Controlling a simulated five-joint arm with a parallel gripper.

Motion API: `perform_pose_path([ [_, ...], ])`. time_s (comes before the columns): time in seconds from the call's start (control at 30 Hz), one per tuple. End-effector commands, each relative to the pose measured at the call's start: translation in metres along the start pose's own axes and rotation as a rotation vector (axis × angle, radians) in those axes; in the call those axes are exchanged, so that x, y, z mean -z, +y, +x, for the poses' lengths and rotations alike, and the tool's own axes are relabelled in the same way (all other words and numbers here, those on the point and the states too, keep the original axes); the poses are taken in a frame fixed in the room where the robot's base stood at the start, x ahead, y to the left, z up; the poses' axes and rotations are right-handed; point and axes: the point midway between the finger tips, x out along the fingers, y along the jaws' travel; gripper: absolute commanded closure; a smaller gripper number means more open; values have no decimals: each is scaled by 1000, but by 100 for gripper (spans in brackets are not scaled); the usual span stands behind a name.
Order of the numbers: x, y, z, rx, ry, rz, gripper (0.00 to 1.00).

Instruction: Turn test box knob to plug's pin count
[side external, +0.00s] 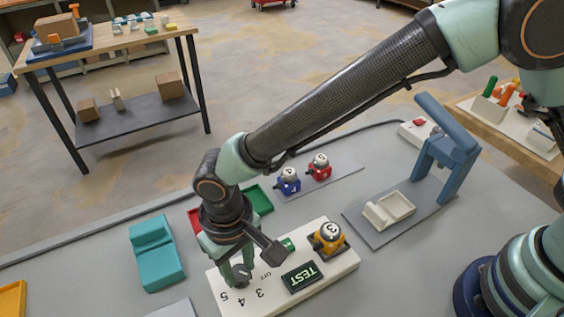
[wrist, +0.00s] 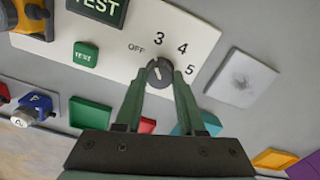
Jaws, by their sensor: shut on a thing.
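The white test box (side external: 320,283) lies on the grey table with a dark TEST display (side external: 302,277), a green button (wrist: 86,54) and marks OFF, 3, 4 and 5. Its dark round knob (wrist: 157,71) sits beside the marks, with a short pale line on top; I cannot tell surely which mark that line points at. My gripper (side external: 241,272) points down and is shut on the knob, one finger on each side; the fingers also show in the wrist view (wrist: 160,90). A yellow plug (side external: 329,237) with a "3" on top sits upright at the box's far right end.
A blue plug (side external: 288,181) and a red plug (side external: 319,167) stand on a grey strip behind. Green (side external: 259,199) and red trays and a teal holder (side external: 156,254) lie around the box. A blue press-like stand (side external: 447,150) rises at right.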

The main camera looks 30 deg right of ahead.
Motion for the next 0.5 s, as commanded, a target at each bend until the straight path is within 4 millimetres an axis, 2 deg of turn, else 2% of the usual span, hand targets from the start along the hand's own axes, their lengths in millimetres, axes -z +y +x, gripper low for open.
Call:
perform_pose_path([
  [0.2, 0, 0, -1, 0, 0, 152, 100],
  [0.5, 0, 0, -1, 0, 0, 271, 100],
])
